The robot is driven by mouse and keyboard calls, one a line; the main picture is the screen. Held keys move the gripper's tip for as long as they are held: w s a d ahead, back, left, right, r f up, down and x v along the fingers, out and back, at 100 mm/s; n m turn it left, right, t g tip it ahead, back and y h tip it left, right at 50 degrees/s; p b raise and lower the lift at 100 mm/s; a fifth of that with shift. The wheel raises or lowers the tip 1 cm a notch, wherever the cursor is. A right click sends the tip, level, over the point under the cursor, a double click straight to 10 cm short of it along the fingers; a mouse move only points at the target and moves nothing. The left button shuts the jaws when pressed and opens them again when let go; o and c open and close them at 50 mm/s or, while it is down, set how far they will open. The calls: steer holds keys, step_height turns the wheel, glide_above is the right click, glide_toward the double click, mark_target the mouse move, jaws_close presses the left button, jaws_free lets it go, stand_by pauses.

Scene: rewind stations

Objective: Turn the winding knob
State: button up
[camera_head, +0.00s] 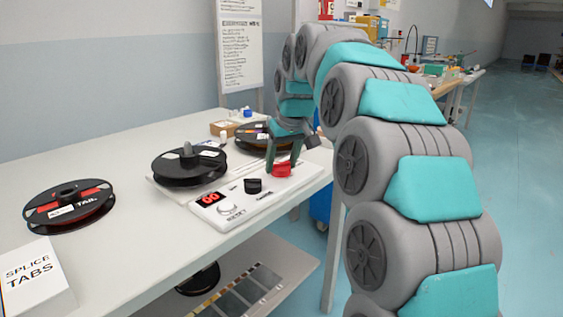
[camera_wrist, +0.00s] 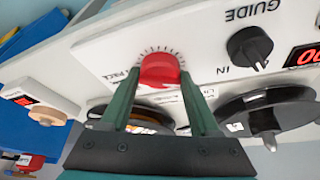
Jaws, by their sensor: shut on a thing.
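A red knob (camera_wrist: 158,70) with tick marks around it sits on the white control panel (camera_wrist: 110,50); its label is partly hidden. My gripper (camera_wrist: 159,78) has one green finger on each side of the red knob and is shut on it. In the head view, the red knob (camera_head: 282,171) is at the panel's far right end, with my gripper (camera_head: 284,163) reaching it from above. A black knob (camera_wrist: 250,46) marked GUIDE and IN is beside it, apart from my fingers. The red display (camera_head: 212,198) reads 00.
A black reel (camera_head: 190,166) on a spindle stands behind the panel, and another reel (camera_head: 252,136) is partly behind my gripper. A reel with red labels (camera_head: 68,207) and a SPLICE TABS box (camera_head: 35,280) are at the left.

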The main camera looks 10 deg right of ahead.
steer(key=o, duration=1.3)
steer(key=shift+o, duration=0.2)
steer(key=v, duration=0.7)
steer(key=shift+s+r+b, duration=0.2)
steer(key=shift+r+b, duration=0.15)
steer(key=s+f+g, duration=0.2)
steer(key=s+f, duration=0.7)
steer(key=s, duration=0.4)
steer(key=s+f+m+g, duration=0.1)
steer(key=s+f+g, duration=0.1)
steer(key=s+f, duration=0.8)
steer(key=s+f+m+g+h, duration=0.1)
steer(key=s+f+g, duration=0.1)
steer(key=s+f, duration=0.7)
steer(key=s, duration=0.8)
steer(key=shift+a+f, duration=0.3)
